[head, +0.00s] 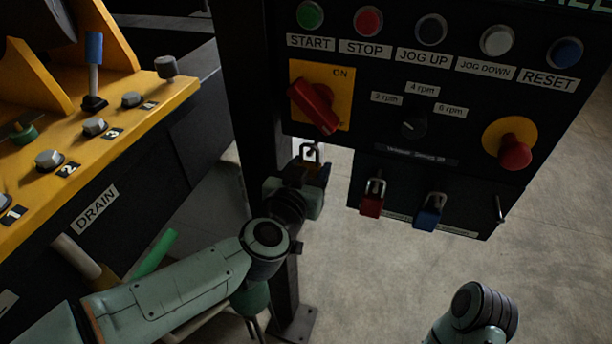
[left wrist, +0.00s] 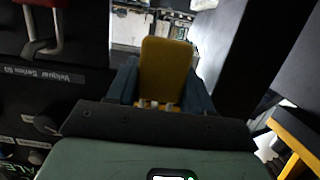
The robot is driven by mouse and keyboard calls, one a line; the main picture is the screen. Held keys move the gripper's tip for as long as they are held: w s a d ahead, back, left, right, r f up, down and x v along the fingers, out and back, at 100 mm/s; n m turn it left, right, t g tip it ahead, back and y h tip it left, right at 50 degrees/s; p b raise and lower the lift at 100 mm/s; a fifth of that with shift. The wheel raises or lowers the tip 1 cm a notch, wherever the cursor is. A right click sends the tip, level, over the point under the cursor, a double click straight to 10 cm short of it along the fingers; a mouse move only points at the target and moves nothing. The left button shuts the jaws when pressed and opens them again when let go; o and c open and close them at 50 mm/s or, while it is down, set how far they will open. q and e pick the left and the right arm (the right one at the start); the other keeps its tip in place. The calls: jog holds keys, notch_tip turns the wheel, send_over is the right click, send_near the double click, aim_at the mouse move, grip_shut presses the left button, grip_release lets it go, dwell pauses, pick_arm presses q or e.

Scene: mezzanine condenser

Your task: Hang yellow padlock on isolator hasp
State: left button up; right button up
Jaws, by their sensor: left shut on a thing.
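The yellow padlock (left wrist: 166,68) is clamped between the fingers of my left gripper (left wrist: 168,88) in the left wrist view. In the head view my left gripper (head: 315,172) is raised beside the dark post, below the isolator. The padlock's shackle (head: 309,149) shows upright above the gripper, while its body is mostly hidden. The isolator's red handle (head: 315,105) lies diagonally on its yellow plate (head: 337,83), marked ON. The shackle appears apart from the isolator, below the plate. I cannot make out the hasp clearly. My right gripper is outside the views.
A red padlock (head: 371,201) and a blue padlock (head: 430,214) hang on the lower panel, right of my gripper; an empty hook (head: 500,209) is farther right. The dark post (head: 258,110) stands close by. A red emergency button (head: 515,152) juts out.

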pick_arm(q)
jog(key=shift+x, duration=0.8)
jog(key=shift+w+d+f, duration=0.15)
jog(key=shift+w+f, duration=0.25)
jog(key=shift+w, duration=0.05)
jog(key=o, duration=1.2)
jog(key=shift+s, duration=0.1)
